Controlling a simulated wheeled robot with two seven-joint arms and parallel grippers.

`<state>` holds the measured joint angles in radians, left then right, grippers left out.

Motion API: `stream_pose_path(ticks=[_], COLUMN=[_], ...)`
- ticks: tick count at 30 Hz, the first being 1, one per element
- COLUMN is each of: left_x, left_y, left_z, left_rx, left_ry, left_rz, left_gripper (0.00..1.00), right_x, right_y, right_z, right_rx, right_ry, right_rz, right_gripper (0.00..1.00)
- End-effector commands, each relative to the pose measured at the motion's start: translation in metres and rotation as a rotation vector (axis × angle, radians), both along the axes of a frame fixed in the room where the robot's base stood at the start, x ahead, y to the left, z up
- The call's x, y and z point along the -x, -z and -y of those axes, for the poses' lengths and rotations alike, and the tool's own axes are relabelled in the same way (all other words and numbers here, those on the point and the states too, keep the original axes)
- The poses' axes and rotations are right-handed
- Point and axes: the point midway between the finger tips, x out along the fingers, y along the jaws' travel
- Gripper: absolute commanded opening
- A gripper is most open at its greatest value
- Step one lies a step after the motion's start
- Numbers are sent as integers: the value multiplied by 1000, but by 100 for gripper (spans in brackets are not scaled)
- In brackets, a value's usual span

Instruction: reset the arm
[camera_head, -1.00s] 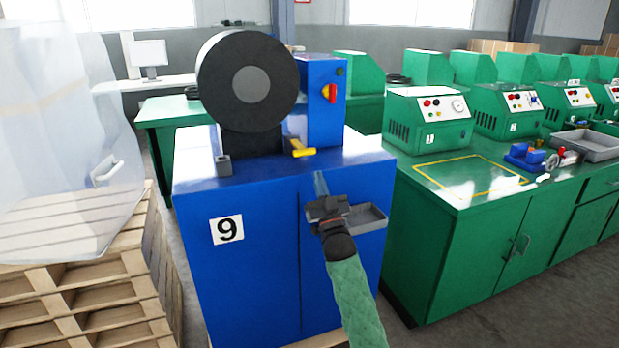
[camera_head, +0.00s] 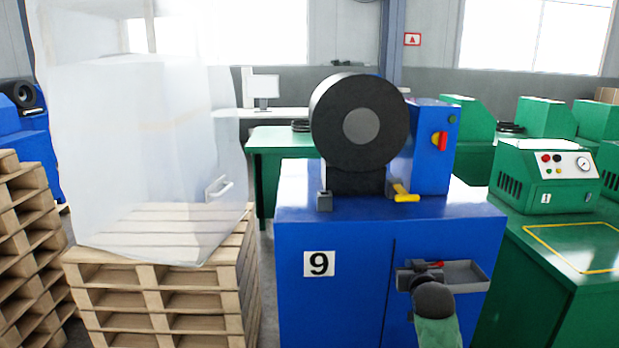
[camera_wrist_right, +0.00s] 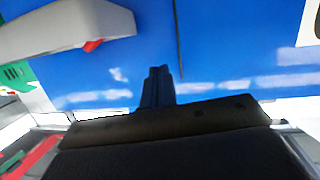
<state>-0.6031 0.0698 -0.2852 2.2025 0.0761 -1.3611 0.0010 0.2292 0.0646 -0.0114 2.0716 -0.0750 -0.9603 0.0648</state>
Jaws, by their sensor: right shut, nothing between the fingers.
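My right arm (camera_head: 437,318) with its green sleeve comes up from the bottom in the head view. The right gripper (camera_head: 418,268) is in front of the blue cabinet marked 9, beside the small grey tray on the cabinet's front. In the right wrist view its fingers (camera_wrist_right: 157,87) are together and empty, pointing at the blue cabinet front (camera_wrist_right: 225,60). The grey tray (camera_wrist_right: 70,25) shows at the upper left there, with something red at its lower edge. My left gripper is in neither view.
The blue crimper cabinet (camera_head: 330,310) carries a black round head (camera_head: 335,125) and a yellow handle (camera_head: 404,194). Stacked pallets (camera_head: 160,290) with a wrapped load (camera_head: 130,150) stand to its left. A green bench (camera_head: 530,290) with a control box (camera_head: 540,178) stands to its right.

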Motion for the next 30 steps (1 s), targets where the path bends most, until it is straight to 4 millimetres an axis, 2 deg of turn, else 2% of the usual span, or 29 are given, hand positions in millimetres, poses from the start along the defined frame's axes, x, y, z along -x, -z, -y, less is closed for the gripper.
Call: stream_pose_path(ticks=[5, 9, 12, 18, 21, 30], left_x=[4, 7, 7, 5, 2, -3], left_y=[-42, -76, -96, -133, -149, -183], left_z=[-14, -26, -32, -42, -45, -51], left_rx=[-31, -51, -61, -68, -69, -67], left_ry=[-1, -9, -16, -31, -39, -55], left_rz=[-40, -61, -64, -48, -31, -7], left_gripper=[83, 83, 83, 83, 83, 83], right_x=[69, 140, 187, 269, 304, 410], right_y=[44, 84, 105, 135, 144, 181], right_z=[-34, -60, -76, -100, -110, -131], right_rx=[6, 8, 7, -8, -19, -49], right_ry=[-58, -116, -152, -212, -237, -282], right_rz=[-281, -496, -611, -765, -808, -976], right_gripper=[0, 0, 0, 0, 0, 0])
